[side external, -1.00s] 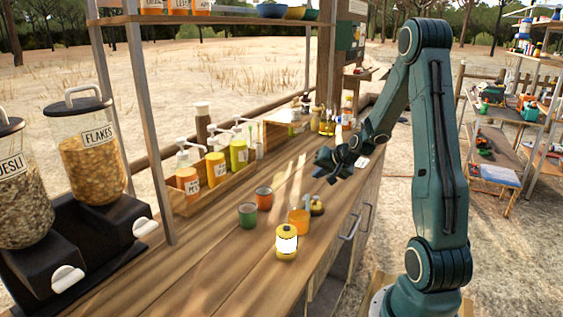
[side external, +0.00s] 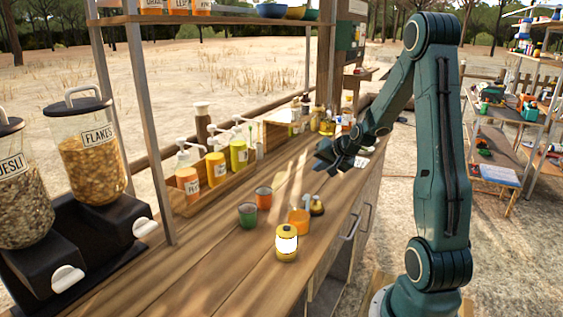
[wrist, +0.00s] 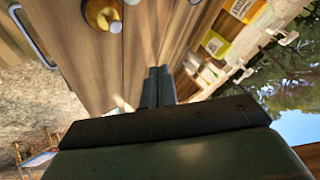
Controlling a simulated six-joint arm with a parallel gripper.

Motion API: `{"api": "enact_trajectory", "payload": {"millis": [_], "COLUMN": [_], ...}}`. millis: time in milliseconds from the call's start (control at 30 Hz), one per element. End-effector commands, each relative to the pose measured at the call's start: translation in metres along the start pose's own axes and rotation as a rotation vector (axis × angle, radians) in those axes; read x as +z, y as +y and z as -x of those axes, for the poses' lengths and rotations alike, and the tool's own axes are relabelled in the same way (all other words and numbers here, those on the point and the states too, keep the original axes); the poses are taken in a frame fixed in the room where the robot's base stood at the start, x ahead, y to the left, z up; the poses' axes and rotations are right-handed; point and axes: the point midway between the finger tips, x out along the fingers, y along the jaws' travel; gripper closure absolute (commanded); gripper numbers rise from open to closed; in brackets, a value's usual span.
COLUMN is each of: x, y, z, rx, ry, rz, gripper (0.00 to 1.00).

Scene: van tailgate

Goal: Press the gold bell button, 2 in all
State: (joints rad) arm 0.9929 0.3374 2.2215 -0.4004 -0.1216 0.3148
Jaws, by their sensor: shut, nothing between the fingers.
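The gold bell (side external: 317,205), small with a dark base, stands on the wooden counter just right of an orange cup (side external: 299,222). The bell's button is too small to make out in the side view.
A yellow jar with a white label (side external: 286,243) stands in front of the orange cup. A green cup (side external: 247,215) and another orange cup (side external: 264,198) are to the left. A wooden rack of pump bottles (side external: 215,168) lines the back. The counter's front edge is at the right.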

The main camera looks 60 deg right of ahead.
Motion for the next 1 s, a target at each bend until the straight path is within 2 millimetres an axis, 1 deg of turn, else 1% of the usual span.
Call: {"api": "enact_trajectory", "payload": {"millis": [33, 167, 533, 767, 1000], "x": [-0.003, -0.007, -0.007, -0.003, 0.007], "y": [-0.003, -0.007, -0.007, -0.003, 0.006], "z": [0.004, 0.010, 0.010, 0.005, -0.008], "rx": [-0.001, 0.001, 0.001, 0.001, 0.001], "ry": [0.003, 0.001, 0.000, -0.002, -0.003], "rz": [0.001, 0.001, 0.000, -0.002, -0.001], "gripper": [1.00, 1.00, 1.00, 1.00, 1.00]}}
